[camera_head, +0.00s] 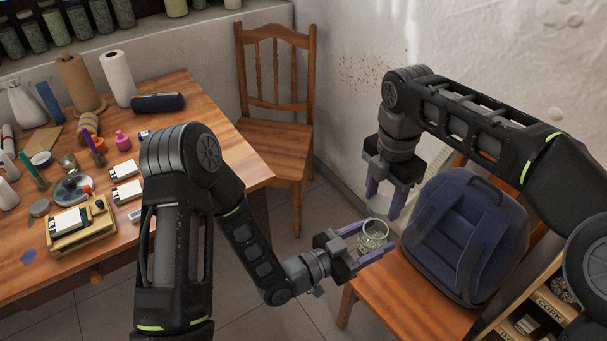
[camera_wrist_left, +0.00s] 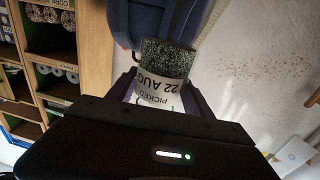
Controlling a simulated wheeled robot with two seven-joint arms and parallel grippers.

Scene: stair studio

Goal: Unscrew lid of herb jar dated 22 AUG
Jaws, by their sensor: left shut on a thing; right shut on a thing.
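The herb jar (camera_head: 373,232) is glass with green herbs, held in the air at the near chair's edge. Its label, with PICKED and 22 AUG, reads upside down in the left wrist view (camera_wrist_left: 160,88). My left gripper (camera_head: 376,238) is shut around the jar from the side. The jar's round top looks open, with no lid on it. My right gripper (camera_head: 385,205) points down just above the jar, apart from it.
A dark blue backpack (camera_head: 468,235) leans on the near wooden chair (camera_head: 410,303), close behind the jar. A shelf with labelled compartments (camera_head: 540,318) stands at lower right. A cluttered wooden table (camera_head: 200,97) is at left, with another chair (camera_head: 278,148) beyond it.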

